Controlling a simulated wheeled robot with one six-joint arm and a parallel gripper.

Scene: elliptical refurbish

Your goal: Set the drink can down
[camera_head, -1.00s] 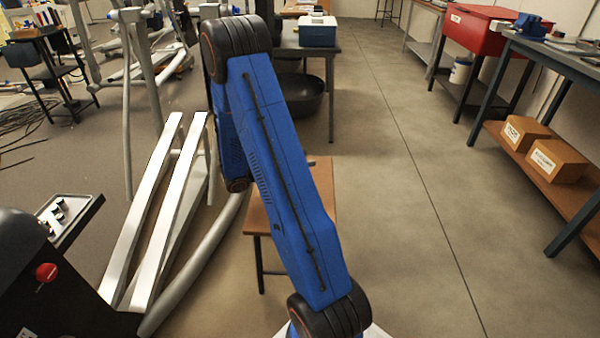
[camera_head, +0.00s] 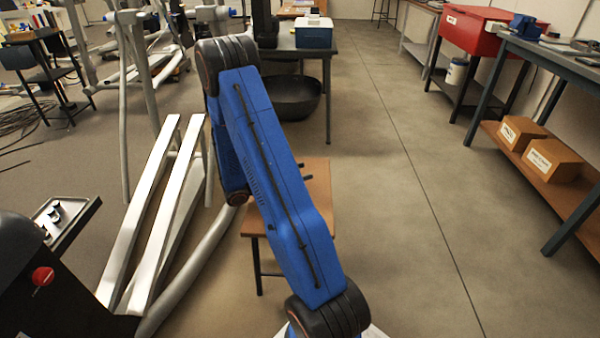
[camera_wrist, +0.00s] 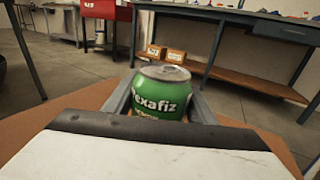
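The green drink can (camera_wrist: 160,97), with white lettering and a silver top, is upright in the wrist view. My gripper (camera_wrist: 162,100) has one grey finger on each side of the can, seemingly against its sides. The can's lower end is hidden by the pale gripper body, so I cannot tell whether it touches the brown surface.
A grey-white exercise machine (camera_head: 150,215) stands close on the left. A dark table (camera_head: 310,55) with a blue-and-white box (camera_head: 314,33) is behind the stool. A workbench with cardboard boxes (camera_head: 552,160) is on the right. The floor between is clear.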

